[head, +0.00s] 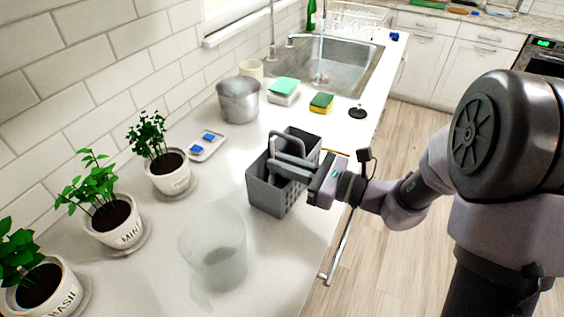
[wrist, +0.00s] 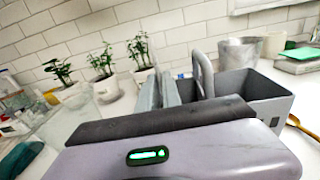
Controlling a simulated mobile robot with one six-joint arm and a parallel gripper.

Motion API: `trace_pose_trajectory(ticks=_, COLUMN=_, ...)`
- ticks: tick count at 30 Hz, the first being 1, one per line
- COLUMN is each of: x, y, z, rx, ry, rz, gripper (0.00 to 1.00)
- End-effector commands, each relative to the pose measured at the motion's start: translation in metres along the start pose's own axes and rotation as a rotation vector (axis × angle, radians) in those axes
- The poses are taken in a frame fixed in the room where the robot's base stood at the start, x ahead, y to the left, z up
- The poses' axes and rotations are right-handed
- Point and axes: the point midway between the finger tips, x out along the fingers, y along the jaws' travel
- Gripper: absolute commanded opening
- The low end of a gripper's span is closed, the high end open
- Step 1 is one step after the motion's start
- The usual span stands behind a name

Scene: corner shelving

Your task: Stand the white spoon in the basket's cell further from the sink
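The grey basket (head: 270,190) stands on the counter near its front edge, and its grey arched handle rises from the middle. It also shows in the wrist view (wrist: 262,88), with the handle (wrist: 203,75) beside my fingers. My gripper (head: 277,165) reaches over the basket from the right, with its fingertips at or just above the basket's opening. In the wrist view its two grey fingers (wrist: 160,88) are close together; whether anything is between them is unclear. I cannot make out the white spoon in either view. The sink (head: 340,65) is at the back.
A gold utensil (head: 335,152) lies beside the basket at the counter edge. A clear container (head: 215,250) stands in front, a metal pot (head: 238,100) and sponges (head: 321,102) behind. Potted herbs (head: 168,175) line the wall. A blue-and-white dish (head: 207,146) lies left of the basket.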

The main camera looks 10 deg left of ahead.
Motion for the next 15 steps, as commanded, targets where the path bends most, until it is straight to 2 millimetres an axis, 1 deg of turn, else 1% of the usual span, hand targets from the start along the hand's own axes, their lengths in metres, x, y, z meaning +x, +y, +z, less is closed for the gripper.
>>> trace_pose_trajectory(ticks=1, x=0.0, y=0.0, z=0.0001, rx=0.0, ry=0.0, rz=0.0, gripper=0.2)
trace_pose_trajectory(ticks=3, x=0.0, y=0.0, z=0.0001, rx=0.0, ry=0.0, rz=0.0, gripper=0.32)
trace_pose_trajectory(ticks=15, x=-0.0001, y=0.0, z=0.0001, rx=0.0, ry=0.0, rz=0.0, gripper=0.32)
